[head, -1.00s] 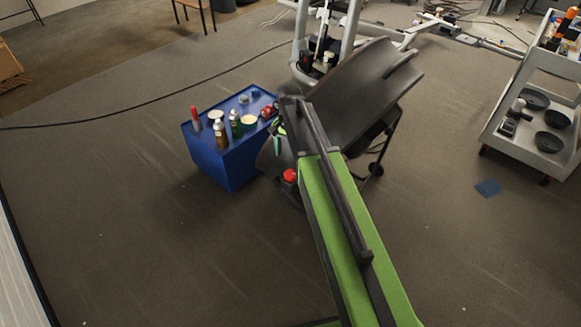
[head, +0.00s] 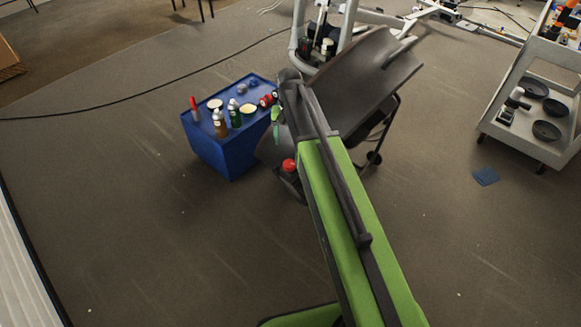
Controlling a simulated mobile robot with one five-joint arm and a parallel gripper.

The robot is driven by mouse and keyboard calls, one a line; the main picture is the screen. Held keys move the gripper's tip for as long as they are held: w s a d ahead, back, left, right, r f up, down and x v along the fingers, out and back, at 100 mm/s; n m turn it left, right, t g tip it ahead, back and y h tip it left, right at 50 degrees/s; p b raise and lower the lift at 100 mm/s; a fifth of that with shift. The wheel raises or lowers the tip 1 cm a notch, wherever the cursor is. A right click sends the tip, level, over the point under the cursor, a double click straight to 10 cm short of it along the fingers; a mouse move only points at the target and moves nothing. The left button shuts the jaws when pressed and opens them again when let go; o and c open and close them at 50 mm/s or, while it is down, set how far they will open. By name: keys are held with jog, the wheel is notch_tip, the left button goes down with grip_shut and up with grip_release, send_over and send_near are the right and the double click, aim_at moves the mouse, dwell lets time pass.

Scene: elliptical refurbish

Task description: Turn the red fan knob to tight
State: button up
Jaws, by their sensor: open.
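A red knob-like piece (head: 289,165) sits low on the left side of the grey elliptical machine (head: 365,75), just left of my green arm. It is small here, and I cannot read its marking or its turn. My gripper (head: 275,121) is at the far end of my arm, with green finger parts pointing down. It is open and appears empty, in the picture above and slightly left of the red piece, apart from it. The arm's end partly hides the machine's dark curved cover.
A blue box (head: 225,160) with bottles, cups and red items on top stands left of my gripper. A grey cart (head: 543,145) with dark dishes stands at the right. A black cable (head: 130,95) crosses the floor. The left foreground floor is clear.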

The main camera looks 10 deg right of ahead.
aim_at(289, 163)
notch_tip(289, 163, down, 12)
jog(key=b, duration=1)
jog(key=shift+f+b, duration=0.25)
jog(key=shift+b, duration=0.15)
jog(key=shift+r, duration=0.1)
jog(key=shift+c, duration=0.2)
jog(key=c, duration=1.3)
jog(key=m, duration=0.5)
jog(key=shift+m, duration=0.3)
jog(key=o, duration=1.3)
